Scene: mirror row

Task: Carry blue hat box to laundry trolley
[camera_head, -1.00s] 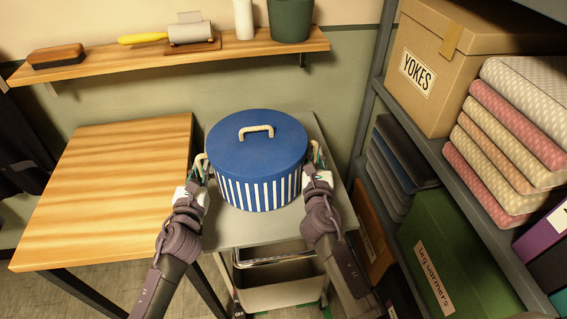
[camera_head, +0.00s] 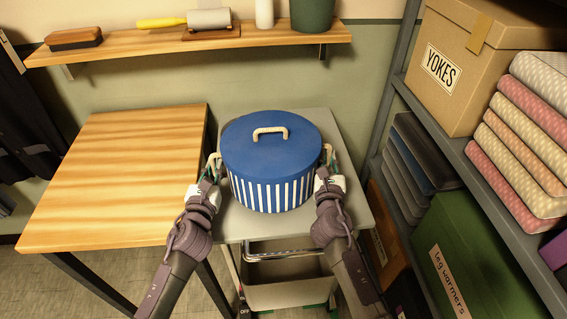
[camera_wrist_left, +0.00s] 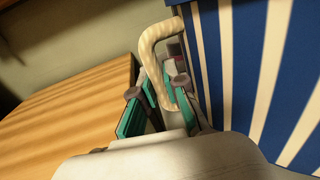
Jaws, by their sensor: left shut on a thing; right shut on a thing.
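The blue hat box (camera_head: 270,150) has a plain blue lid with a cream handle and blue-and-white striped sides. It is over the grey top of the laundry trolley (camera_head: 250,226); whether it rests on that top or hangs just above, I cannot tell. My left gripper (camera_head: 213,168) is shut on the cream side handle at the box's left. The left wrist view shows this handle (camera_wrist_left: 150,50) between the green-padded fingers (camera_wrist_left: 165,100). My right gripper (camera_head: 328,165) is shut on the handle at the box's right side, partly hidden by my wrist.
A wooden table (camera_head: 120,180) stands close at the left, its top clear. A wall shelf (camera_head: 130,45) holds a brush, a lint roller and a green pot. A grey rack (camera_head: 470,165) with boxes and folded fabric stands close at the right.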

